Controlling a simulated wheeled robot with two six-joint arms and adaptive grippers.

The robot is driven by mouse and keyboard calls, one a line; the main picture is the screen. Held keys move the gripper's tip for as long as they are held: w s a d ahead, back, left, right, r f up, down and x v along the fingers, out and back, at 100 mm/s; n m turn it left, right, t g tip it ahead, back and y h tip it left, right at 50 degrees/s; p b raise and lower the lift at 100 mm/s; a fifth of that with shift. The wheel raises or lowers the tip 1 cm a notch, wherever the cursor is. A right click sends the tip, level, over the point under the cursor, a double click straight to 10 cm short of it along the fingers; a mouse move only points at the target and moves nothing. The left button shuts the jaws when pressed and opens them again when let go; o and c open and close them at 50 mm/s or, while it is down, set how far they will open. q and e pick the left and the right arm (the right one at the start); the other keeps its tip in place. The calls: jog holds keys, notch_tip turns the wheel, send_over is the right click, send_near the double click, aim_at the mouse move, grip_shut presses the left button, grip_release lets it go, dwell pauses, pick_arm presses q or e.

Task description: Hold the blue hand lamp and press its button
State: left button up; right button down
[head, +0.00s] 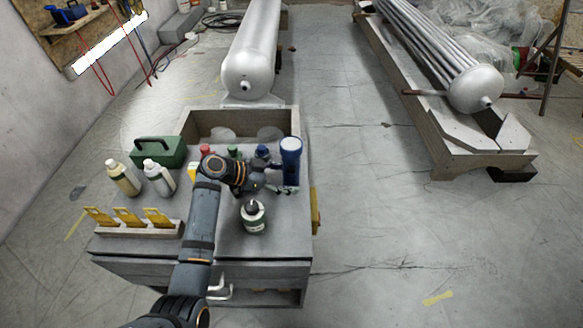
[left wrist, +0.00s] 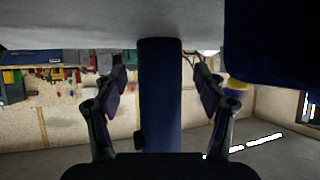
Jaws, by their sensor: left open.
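In the left wrist view, the lamp's blue body (left wrist: 159,90) stands between the two fingers of my left gripper (left wrist: 161,82), with a gap on each side. A small dark bump shows on the lamp's edge there; I cannot tell if it is the button. My right gripper is not in view.
A white dark-topped bottle (head: 254,217) stands in front of the lamp. Red, green and blue caps show behind my arm. A green toolbox (head: 158,152), two bottles and a rack (head: 140,228) with yellow pieces are at left. A dark blue shape (left wrist: 275,45) fills the wrist view's top right.

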pick_arm(q)
jog(key=shift+w+d+f, duration=0.1)
jog(key=shift+d, duration=0.15)
jog(key=c, duration=1.3)
jog(key=shift+o, duration=0.2)
dwell(1.7)
